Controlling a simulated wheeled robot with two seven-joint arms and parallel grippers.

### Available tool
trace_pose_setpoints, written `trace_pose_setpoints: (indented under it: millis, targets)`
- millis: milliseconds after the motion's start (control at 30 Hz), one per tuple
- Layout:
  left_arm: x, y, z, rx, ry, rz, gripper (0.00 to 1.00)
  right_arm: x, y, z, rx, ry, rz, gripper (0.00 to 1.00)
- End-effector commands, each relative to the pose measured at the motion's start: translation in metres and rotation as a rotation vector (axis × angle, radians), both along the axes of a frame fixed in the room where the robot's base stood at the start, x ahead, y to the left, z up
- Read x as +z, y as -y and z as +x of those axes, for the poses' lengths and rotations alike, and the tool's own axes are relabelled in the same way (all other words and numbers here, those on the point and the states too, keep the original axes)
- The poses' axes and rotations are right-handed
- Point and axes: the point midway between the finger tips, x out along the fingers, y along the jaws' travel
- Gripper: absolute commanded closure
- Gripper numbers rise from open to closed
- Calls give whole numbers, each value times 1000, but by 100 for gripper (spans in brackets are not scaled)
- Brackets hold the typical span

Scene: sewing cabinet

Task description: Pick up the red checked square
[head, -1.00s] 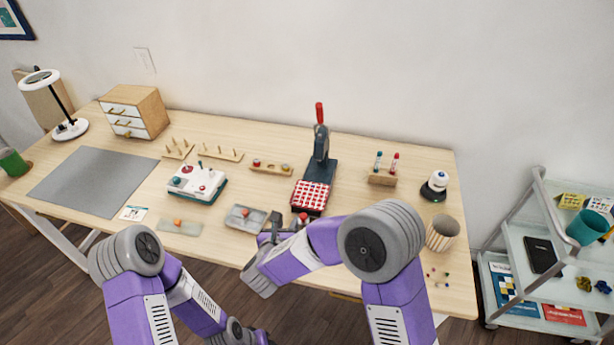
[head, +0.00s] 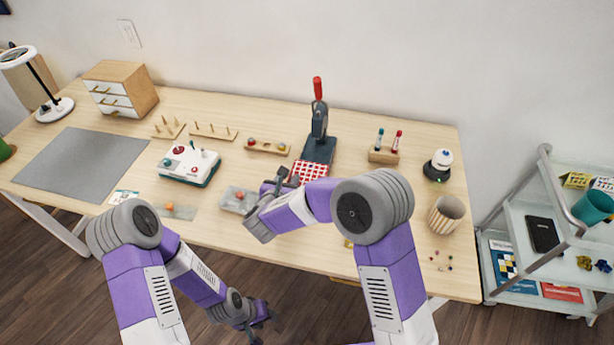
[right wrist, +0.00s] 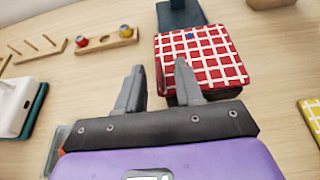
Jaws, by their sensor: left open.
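The red checked square (head: 311,169) lies on the dark base of the lever press (head: 319,145), its near part hidden by my right arm in the head view. In the right wrist view the red checked square (right wrist: 205,55) shows larger, with a small blue mark on it. My right gripper (head: 284,179) is just to its left and near side. In the right wrist view its fingers (right wrist: 158,88) are apart and empty; the right finger overlaps the square's near left part, and I cannot tell whether they touch. My left gripper (head: 262,318) is open, low in front of the table.
A yellow checked square (right wrist: 311,115) lies to the right. A grey tray (head: 236,201), a white box with knobs (head: 189,165) and a wooden holder with knobs (head: 267,146) are to the left. A striped cup (head: 446,213) stands at the right, near small beads (head: 440,262).

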Motion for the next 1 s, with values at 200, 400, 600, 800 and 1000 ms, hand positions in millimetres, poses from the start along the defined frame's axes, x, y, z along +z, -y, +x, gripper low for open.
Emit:
trace_pose_setpoints:
  millis: [200,400,600,800,1000]
  targets:
    - [0,0,0,0,0,0,57,0,0,0,0,0,0,81]
    - [0,0,0,0,0,0,57,0,0,0,0,0,0,100]
    - [0,0,0,0,0,0,57,1,0,0,0,0,0,100]
    - [3,0,0,0,0,0,57,10,0,0,0,1,1,100]
    - [15,0,0,0,0,0,57,50,0,0,0,3,2,100]
